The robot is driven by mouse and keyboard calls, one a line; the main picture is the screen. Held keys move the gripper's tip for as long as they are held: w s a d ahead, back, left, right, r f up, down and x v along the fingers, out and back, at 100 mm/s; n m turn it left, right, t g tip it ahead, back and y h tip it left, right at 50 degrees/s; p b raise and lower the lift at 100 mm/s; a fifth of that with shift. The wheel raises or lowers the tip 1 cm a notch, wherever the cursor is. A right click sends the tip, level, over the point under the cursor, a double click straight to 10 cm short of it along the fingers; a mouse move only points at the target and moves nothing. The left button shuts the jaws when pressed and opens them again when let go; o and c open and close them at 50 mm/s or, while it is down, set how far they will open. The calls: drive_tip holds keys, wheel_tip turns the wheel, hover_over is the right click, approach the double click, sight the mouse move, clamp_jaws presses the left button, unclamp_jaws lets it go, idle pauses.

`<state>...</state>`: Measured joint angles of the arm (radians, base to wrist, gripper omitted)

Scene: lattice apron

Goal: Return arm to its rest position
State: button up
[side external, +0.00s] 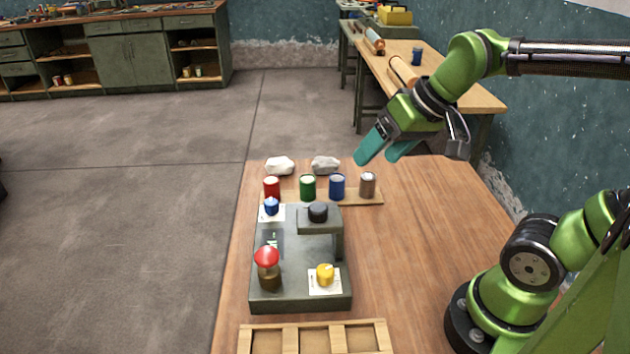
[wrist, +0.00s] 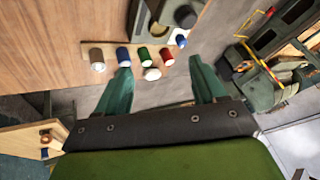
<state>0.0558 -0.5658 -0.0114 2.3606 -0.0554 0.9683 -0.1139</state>
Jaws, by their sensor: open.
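My gripper (side external: 378,150) is open and empty. In the side view it is raised above the far right part of the wooden table (side external: 410,240), with teal fingers pointing down and left, apart from everything on the table. In the wrist view the two fingers of my gripper (wrist: 162,82) are spread wide, with nothing between them held. My green arm reaches in from the right in the side view.
A dark machine (side external: 298,301) with red, yellow, blue and black knobs stands on the table. Behind it are red (side external: 271,188), green (side external: 307,188), blue (side external: 337,187) and brown (side external: 367,186) cans and two white lumps. A wooden tray (side external: 315,324) lies in front. A workbench (side external: 465,92) stands behind.

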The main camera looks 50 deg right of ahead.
drive_tip(key=s, duration=0.1)
drive_tip(key=s+a, duration=0.1)
drive_tip(key=s+a+t, duration=0.1)
drive_tip(key=shift+s+f+y, duration=0.1)
drive_tip(key=shift+f+y, duration=0.2)
drive_tip(key=shift+c, duration=0.3)
idle(0.8)
